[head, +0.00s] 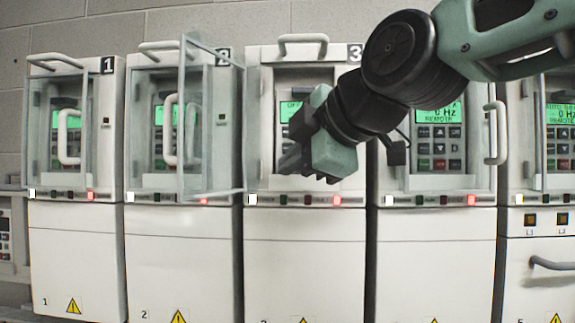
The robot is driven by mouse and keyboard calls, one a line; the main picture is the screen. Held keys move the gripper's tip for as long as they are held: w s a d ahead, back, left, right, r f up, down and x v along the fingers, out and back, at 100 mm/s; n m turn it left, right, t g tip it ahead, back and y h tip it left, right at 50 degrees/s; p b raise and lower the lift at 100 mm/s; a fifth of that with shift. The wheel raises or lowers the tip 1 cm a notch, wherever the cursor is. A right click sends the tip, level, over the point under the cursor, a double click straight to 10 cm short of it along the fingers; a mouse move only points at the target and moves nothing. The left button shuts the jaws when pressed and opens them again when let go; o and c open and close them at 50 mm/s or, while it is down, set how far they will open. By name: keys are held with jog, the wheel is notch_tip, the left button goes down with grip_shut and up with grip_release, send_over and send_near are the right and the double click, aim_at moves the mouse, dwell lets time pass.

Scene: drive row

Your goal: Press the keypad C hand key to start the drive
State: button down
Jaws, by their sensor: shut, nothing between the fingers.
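Cabinet 3 (263,225) stands in the middle. Its green display (289,110) shows only at the left edge, with part of one word readable. The keypad below the display is hidden behind my gripper (308,171), so its hand key and any letter C do not show. My gripper is shut and empty, reaching in from the upper right, pointing down and left in front of the keypad recess. I cannot tell whether it touches the panel. A letter D shows beside the keys of the fourth cabinet's keypad (434,146), whose display reads 0 Hz and REMOTE.
Cabinets 1 (75,230) and 2 (180,230) stand at left; a clear door (213,130) juts from cabinet 2. A handle (497,132) sticks out right of the fourth cabinet. Another cabinet (540,260) is at far right. Red lamps glow on several cabinets.

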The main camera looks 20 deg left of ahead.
jog(key=shift+w, duration=0.1)
jog(key=shift+w+a, duration=0.1)
jog(key=shift+w, duration=0.2)
jog(key=shift+w+a, duration=0.1)
jog(key=shift+w, duration=0.3)
dwell(0.8)
jog(key=shift+s, duration=0.1)
jog(key=shift+s+d+b, duration=0.2)
jog(key=shift+s+b, duration=0.4)
jog(key=shift+s, duration=0.1)
jog(key=shift+s+d+b, duration=0.2)
jog(key=shift+s+b, duration=0.1)
jog(key=shift+s, duration=0.5)
jog(key=shift+s+d+b, duration=0.15)
jog(key=shift+s+b, duration=0.1)
jog(key=shift+s, duration=0.6)
jog(key=shift+s+d+b, duration=0.2)
jog(key=shift+s+b, duration=0.1)
jog(key=shift+s, duration=0.5)
